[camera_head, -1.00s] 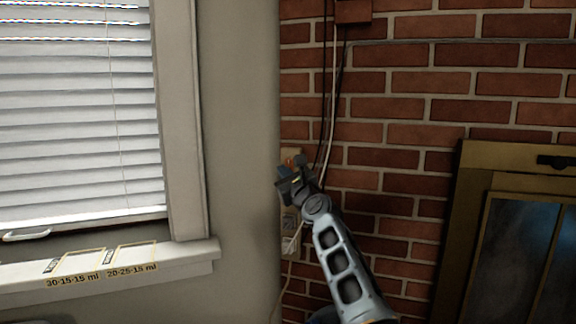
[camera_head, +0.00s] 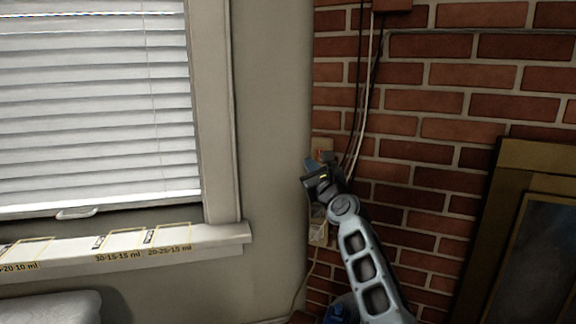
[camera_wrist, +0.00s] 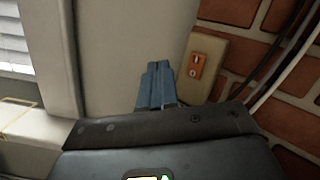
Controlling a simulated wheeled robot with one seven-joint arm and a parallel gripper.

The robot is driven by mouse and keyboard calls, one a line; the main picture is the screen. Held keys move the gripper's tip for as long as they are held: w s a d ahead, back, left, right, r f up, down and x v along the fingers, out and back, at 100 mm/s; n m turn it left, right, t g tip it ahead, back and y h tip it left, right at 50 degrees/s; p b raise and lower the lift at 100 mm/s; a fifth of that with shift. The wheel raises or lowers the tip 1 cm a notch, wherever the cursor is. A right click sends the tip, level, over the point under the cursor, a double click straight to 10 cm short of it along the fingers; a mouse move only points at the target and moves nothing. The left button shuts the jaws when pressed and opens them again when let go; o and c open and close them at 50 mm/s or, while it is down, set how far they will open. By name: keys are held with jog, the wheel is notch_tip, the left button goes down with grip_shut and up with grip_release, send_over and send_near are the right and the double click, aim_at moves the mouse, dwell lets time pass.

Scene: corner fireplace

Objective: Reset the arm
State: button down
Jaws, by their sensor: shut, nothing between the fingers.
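My arm reaches up from the bottom right of the head view, in front of the brick wall. My gripper (camera_head: 318,165) is at its end, near the corner where the plain wall meets the brick. In the wrist view the two blue fingers of my gripper (camera_wrist: 155,85) are together, with nothing between them. They point toward the plain wall, just left of an outlet plate with an orange socket (camera_wrist: 197,64). I cannot tell the exact gap to the wall.
Dark and white cables (camera_head: 363,90) run down the brick wall (camera_head: 430,75). A window with blinds (camera_head: 95,110) and a white sill (camera_head: 225,236) is at left. A brass-framed fireplace (camera_head: 503,225) stands at right. A grey rounded object (camera_head: 55,307) shows at bottom left.

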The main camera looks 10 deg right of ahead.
jog(key=s+d+f+n+g+h, duration=0.2)
jog(key=s+f+n, duration=0.5)
jog(key=s+f, duration=1.15)
jog(key=s+f+n+g, duration=0.1)
jog(key=s+f+n, duration=0.4)
jog(key=s, duration=0.8)
jog(key=s+f+n, duration=0.5)
jog(key=s+f, duration=0.1)
jog(key=s, duration=0.7)
jog(key=s+a+r+n+g, duration=0.1)
jog(key=s+r+n, duration=0.4)
jog(key=s, duration=0.4)
jog(key=s+r+n, duration=0.4)
jog(key=s, duration=0.5)
jog(key=s+a+r+n+g, duration=0.1)
jog(key=s+r+n, duration=0.4)
jog(key=s, duration=0.4)
notch_tip(320, 180, up, 13)
jog(key=p, duration=1.4)
jog(key=shift+d, duration=0.25)
